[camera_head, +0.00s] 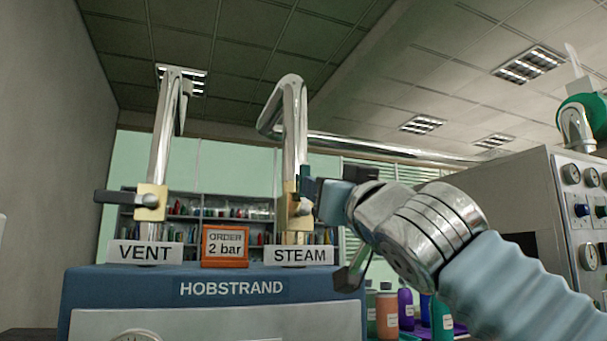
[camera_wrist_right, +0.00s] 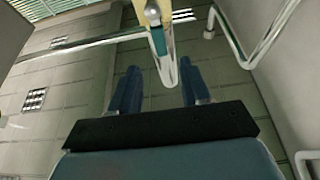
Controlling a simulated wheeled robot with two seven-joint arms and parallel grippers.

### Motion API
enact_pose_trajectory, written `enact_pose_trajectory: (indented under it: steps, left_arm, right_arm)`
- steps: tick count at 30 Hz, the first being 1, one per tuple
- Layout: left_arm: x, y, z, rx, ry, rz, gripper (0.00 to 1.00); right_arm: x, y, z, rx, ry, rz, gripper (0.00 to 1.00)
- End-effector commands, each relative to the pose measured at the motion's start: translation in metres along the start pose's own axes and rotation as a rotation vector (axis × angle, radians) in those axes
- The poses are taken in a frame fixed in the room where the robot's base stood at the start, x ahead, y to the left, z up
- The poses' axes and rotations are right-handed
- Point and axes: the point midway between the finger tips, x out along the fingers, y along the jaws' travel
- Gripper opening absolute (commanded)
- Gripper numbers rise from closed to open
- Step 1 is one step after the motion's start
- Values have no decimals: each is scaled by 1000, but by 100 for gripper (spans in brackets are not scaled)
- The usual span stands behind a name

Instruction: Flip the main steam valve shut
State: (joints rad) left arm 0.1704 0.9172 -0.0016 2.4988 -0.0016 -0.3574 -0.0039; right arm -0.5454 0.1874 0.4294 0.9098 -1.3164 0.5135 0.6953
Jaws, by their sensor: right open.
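The steam valve (camera_head: 298,214) has a brass body on the upright chrome pipe behind the STEAM label (camera_head: 299,255). My right gripper (camera_head: 313,194) reaches in from the right, close to this valve, and partly covers it. In the right wrist view, the open blue fingers (camera_wrist_right: 160,68) stand apart, with the chrome pipe and a teal strip (camera_wrist_right: 159,47) near the brass body showing between them. Whether the fingers touch the valve lever, and the lever's exact angle, I cannot tell. My left gripper is out of view.
The vent valve (camera_head: 150,201) stands to the left, its dark lever (camera_head: 117,197) pointing left. Bottles (camera_head: 387,314) and a gauge panel (camera_head: 580,205) are at right.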

Motion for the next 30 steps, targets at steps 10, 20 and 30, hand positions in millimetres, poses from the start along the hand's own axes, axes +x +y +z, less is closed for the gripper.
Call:
enact_pose_trajectory:
  steps: [10,20,30]
  left_arm:
    - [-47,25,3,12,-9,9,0]
    - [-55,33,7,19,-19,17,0]
    - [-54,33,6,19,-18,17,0]
  right_arm:
    - [80,0,-5,0,-2,0,47]
    - [100,0,0,-1,0,0,47]
    - [100,0,1,-1,-1,-1,24]
